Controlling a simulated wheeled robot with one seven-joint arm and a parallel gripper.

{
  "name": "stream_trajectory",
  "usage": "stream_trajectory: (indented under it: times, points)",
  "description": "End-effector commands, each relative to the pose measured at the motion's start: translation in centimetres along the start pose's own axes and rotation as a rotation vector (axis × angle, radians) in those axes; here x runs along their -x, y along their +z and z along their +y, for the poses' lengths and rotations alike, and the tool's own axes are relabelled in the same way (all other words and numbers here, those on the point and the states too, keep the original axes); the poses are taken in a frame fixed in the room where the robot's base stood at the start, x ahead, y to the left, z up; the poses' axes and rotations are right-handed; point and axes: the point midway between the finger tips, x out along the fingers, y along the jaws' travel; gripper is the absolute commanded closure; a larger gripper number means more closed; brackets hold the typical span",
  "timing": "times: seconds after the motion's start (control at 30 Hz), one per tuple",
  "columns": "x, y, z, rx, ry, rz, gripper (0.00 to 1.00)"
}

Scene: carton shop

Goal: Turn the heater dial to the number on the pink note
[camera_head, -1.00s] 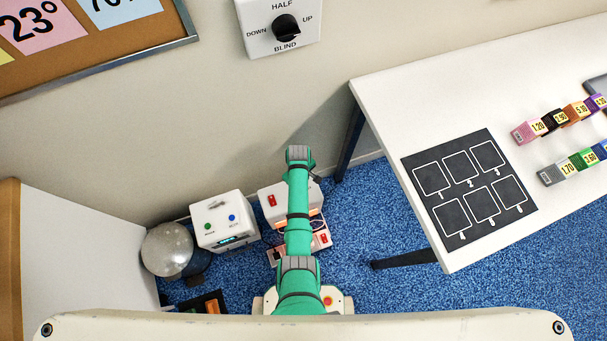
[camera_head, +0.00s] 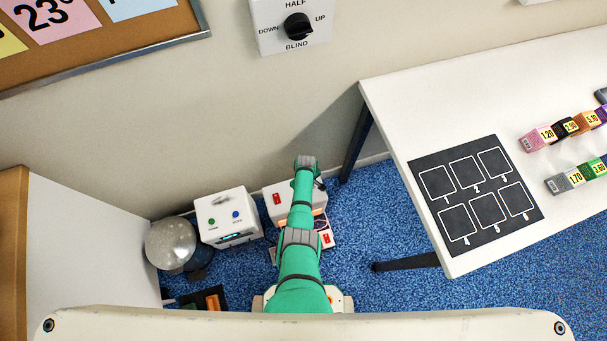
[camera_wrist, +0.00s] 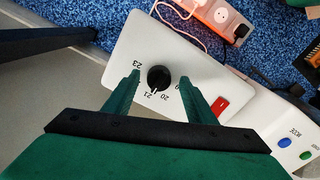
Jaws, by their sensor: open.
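The pink note (camera_head: 52,20) on the cork board reads 23°; its top is cut off. The white heater (camera_head: 276,210) stands on the floor beneath my arm in the head view. The wrist view shows the heater (camera_wrist: 190,64) with its black dial (camera_wrist: 159,78) and the numbers 23, 21 and 20; another number is partly covered by a finger. The dial's white mark points near 21. My gripper (camera_wrist: 159,76) is open, one finger on each side of the dial; contact cannot be told. In the head view my arm hides the dial.
A red switch (camera_wrist: 222,105) is on the heater near one finger. A power strip (camera_wrist: 226,16) and cable lie beside the heater. A white table (camera_head: 390,100) is to the right.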

Motion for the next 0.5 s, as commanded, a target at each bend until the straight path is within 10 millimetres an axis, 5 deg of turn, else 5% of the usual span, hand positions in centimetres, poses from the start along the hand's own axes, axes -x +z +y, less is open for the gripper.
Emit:
stream_trajectory:
  times: [0.5]
  points:
    - [-0.75, 0.13, 0.06, -0.003, -0.001, 0.0, 0.51]
